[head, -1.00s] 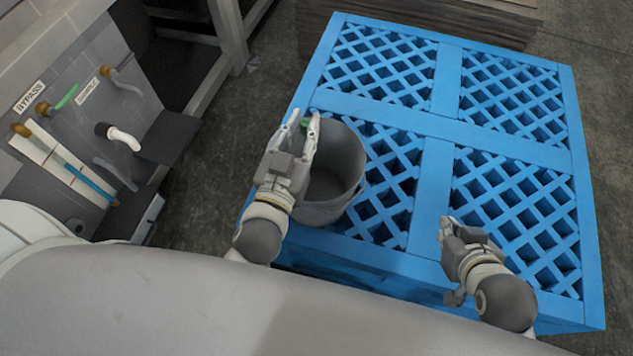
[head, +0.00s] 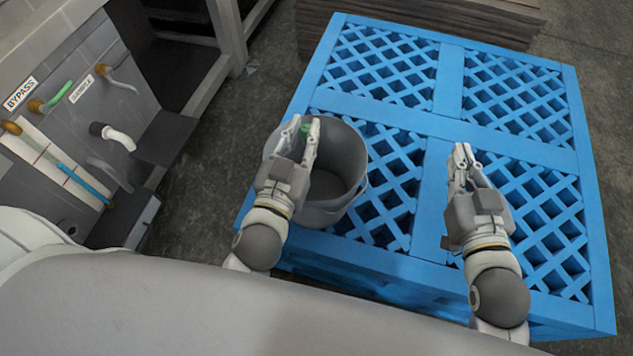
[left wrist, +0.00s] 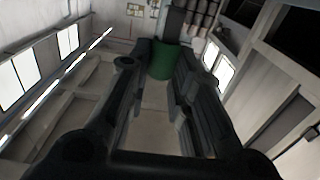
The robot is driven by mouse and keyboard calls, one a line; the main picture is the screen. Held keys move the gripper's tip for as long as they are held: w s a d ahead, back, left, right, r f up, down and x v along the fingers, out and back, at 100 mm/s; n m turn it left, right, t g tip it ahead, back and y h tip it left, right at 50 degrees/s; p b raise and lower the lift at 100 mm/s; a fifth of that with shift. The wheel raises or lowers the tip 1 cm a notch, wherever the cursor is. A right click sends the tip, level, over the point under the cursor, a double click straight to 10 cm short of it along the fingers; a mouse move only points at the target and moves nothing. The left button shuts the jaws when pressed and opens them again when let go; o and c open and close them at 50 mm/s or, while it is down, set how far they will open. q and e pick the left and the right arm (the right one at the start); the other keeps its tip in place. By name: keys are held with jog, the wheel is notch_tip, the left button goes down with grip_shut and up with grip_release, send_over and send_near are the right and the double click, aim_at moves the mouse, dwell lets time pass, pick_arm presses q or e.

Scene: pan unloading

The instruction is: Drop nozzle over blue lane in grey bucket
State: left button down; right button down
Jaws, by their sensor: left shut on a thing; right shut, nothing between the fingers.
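The grey bucket (head: 348,170) stands on the near left corner of the blue pallet, its open mouth facing up. My left gripper (head: 304,126) is over the bucket's left side, shut on a small green piece (head: 306,129). In the left wrist view the green piece (left wrist: 162,60) is a plain cylinder between the fingertips; I cannot tell if it is a nozzle. My right gripper (head: 463,152) is shut and empty above the pallet, right of the bucket. On the wall panel at left, a blue strip (head: 80,180) runs along a white board beside a white curved spout (head: 120,138).
The blue lattice pallet (head: 450,80) fills the centre and right. The panel carries a BYPASS label (head: 20,94), a green tube (head: 60,93) and brass fittings (head: 12,127). Stacked brown boards (head: 400,15) lie behind the pallet. Bare floor (head: 205,190) separates panel and pallet.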

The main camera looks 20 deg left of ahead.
jog(key=shift+w+a+r, duration=0.1)
jog(key=shift+r, duration=0.3)
pick_arm(q)
jog(key=c, duration=1.2)
grip_release()
jog(key=shift+c, duration=0.2)
notch_tip(320, 180, up, 10)
jog(key=shift+f, duration=0.1)
